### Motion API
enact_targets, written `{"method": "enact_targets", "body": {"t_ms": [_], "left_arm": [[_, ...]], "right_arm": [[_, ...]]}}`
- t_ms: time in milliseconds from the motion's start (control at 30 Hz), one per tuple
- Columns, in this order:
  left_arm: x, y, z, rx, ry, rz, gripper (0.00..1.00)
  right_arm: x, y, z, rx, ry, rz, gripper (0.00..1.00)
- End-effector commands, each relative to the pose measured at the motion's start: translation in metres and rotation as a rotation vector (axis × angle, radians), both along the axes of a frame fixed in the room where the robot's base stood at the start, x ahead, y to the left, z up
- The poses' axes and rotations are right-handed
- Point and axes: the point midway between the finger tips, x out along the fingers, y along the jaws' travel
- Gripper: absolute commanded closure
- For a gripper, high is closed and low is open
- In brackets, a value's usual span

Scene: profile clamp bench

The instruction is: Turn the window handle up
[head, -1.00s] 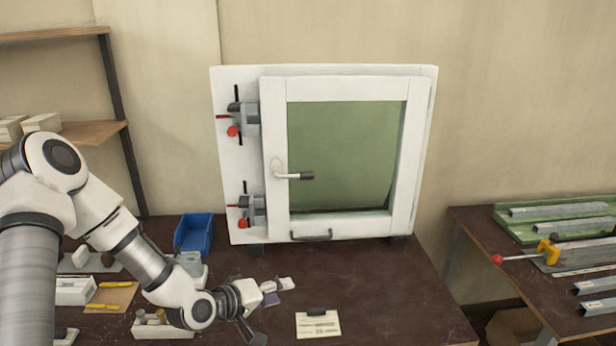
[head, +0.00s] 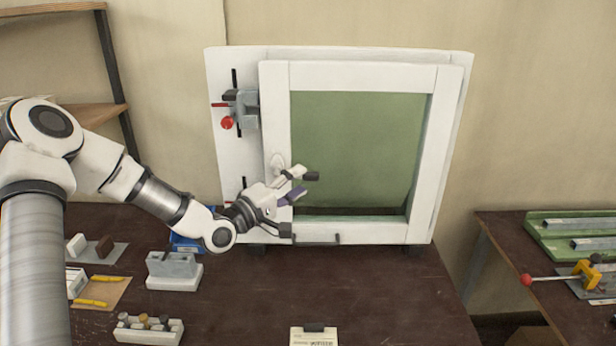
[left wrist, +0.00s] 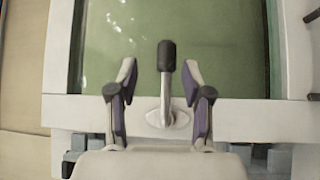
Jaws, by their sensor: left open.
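The window handle is a metal lever with a black grip (head: 311,176) on the left stile of the white window frame (head: 276,135). In the head view the lever lies level, pointing right, and its inner part is partly hidden by my gripper. My left gripper (head: 296,183) is open in front of the handle. In the left wrist view the handle (left wrist: 166,60) stands between the two spread fingers of the gripper (left wrist: 164,80), with a clear gap on each side. My right gripper is in neither view.
A clamp with a red knob (head: 241,108) sits on the board left of the window, above my gripper. A pull bar (head: 317,239) is on the window's lower rail. A grey block fixture (head: 174,270) and a label card (head: 313,337) are on the dark bench.

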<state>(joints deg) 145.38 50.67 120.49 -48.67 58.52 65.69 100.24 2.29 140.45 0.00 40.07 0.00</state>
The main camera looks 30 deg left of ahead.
Motion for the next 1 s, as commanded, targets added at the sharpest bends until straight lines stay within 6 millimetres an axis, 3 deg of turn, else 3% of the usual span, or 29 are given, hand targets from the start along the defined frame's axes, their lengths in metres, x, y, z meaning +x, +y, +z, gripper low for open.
{"method": "enact_targets", "body": {"t_ms": [200, 500, 533, 667, 1000], "left_arm": [[0.029, -0.008, 0.004, 0.004, 0.0, -0.002, 0.5], [0.034, -0.009, 0.004, -0.001, 0.0, -0.001, 0.5], [0.034, -0.009, 0.004, -0.001, 0.0, -0.001, 0.54], [0.034, -0.009, 0.004, -0.001, 0.0, -0.002, 1.0], [0.035, -0.009, 0.003, -0.004, -0.004, -0.002, 1.0]], "right_arm": [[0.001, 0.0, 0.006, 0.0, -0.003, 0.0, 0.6], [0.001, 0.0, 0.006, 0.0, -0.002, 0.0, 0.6], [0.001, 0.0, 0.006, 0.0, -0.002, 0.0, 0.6], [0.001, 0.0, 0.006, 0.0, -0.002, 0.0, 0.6], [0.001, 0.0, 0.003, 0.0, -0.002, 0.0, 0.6]]}}
